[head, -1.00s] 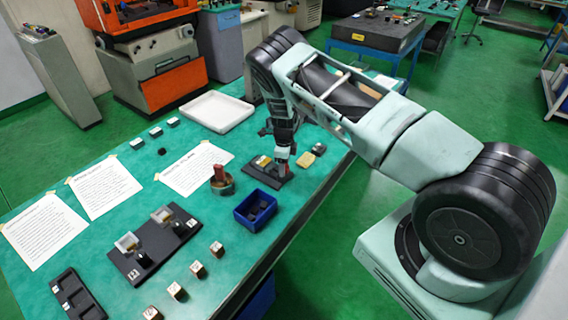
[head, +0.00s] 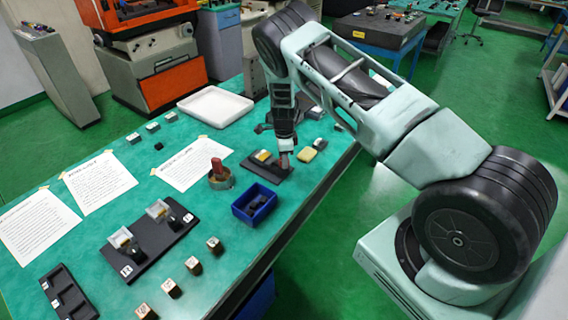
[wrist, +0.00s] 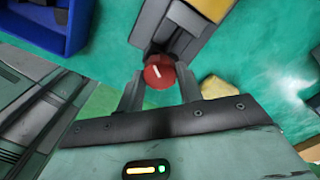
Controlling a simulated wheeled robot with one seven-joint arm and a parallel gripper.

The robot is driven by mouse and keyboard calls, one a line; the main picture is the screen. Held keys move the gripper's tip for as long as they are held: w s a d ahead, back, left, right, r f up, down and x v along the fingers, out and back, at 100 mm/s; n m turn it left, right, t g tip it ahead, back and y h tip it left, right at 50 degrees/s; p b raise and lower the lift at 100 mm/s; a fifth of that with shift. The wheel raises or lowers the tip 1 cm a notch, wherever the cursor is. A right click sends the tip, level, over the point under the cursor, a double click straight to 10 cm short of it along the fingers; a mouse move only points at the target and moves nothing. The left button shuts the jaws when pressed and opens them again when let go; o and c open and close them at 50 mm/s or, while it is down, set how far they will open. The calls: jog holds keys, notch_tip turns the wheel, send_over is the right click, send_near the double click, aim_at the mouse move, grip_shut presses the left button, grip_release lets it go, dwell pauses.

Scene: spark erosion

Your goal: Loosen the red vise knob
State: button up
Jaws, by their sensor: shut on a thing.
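The red vise knob (wrist: 159,72), round with a white mark on its face, sits at the near end of the grey vise (wrist: 187,32) in the wrist view. My gripper (wrist: 160,84) has one finger on each side of the knob and is shut on it. In the head view my gripper (head: 284,160) points down at the right part of the vise's black base (head: 266,169). The knob is mostly hidden there by the fingers.
A blue bin (head: 254,204) with dark pieces stands close in front of the vise; its wall (wrist: 82,28) shows at the wrist view's upper left. A yellow block (head: 305,154) lies to the right. A round tin (head: 220,179) with a red-handled thing stands to the left.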

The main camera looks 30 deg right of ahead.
jog(key=n+b, duration=0.1)
jog(key=n, duration=0.1)
jog(key=n+b, duration=0.1)
jog(key=b, duration=0.1)
jog(key=shift+f+n, duration=0.2)
jog(key=shift+n, duration=0.2)
jog(key=n+b, duration=0.3)
jog(key=shift+n, duration=0.3)
jog(key=n+b, duration=0.2)
jog(key=n, duration=0.1)
jog(key=shift+n, duration=0.4)
jog(key=n+b, duration=0.2)
jog(key=n, duration=0.1)
jog(key=shift+r, duration=0.1)
jog(key=n+b, duration=0.2)
jog(key=n, duration=0.4)
jog(key=n+b, duration=0.1)
jog(key=n, duration=0.4)
jog(key=shift+r, duration=0.15)
jog(key=shift+n, duration=0.3)
jog(key=o, duration=1)
